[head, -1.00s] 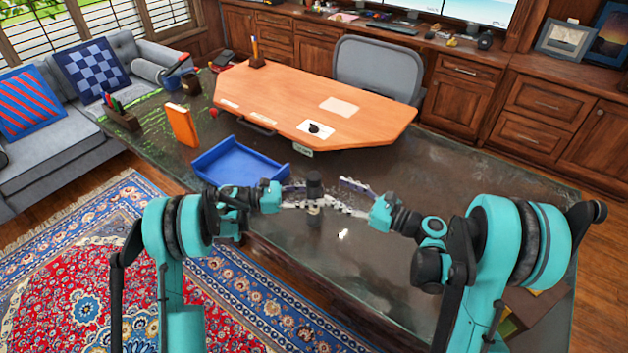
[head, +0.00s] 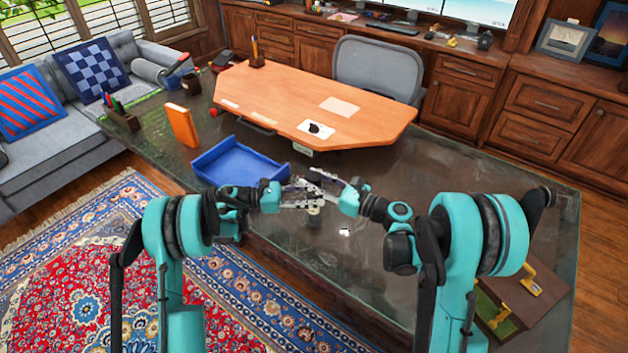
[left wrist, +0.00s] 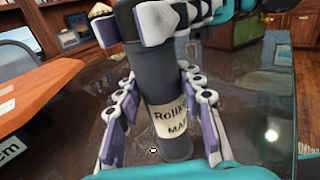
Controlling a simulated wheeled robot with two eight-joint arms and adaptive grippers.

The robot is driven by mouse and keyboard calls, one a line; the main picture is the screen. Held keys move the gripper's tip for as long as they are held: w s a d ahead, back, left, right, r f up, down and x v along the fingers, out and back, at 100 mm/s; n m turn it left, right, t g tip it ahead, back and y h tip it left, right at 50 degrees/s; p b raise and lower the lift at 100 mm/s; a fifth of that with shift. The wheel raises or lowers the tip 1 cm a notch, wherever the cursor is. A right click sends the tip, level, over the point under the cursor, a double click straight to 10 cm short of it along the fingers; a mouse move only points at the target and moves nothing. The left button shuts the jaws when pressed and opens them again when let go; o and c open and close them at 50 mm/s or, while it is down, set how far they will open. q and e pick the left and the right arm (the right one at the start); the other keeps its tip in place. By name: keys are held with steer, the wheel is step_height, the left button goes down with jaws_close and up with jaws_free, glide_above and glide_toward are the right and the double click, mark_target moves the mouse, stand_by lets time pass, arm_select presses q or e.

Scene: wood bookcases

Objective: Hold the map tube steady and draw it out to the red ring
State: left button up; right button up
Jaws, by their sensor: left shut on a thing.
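The map tube, a dark grey cylinder with a cream label, stands upright in the left wrist view (left wrist: 165,75); its lower part shows in the head view (head: 314,214). My left gripper (head: 303,199) is shut on the tube, with a finger on each side of the label in the left wrist view (left wrist: 160,115). My right gripper (head: 318,182) is at the tube's top, its fingers apart and on either side of it. One of these fingers crosses in front of the tube in the left wrist view. I see no red ring.
A blue tray (head: 240,162) lies left of the grippers on the dark glossy table (head: 440,190). An orange book (head: 183,126) stands behind it. A brown box with yellow parts (head: 525,295) is at the lower right. The table right of the tube is mostly clear.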

jaws_close()
step_height(320, 180, up, 9)
steer(key=shift+r, duration=0.1)
steer(key=o, duration=1)
jaws_free()
steer(key=shift+o, duration=0.2)
steer(key=v, duration=1.2)
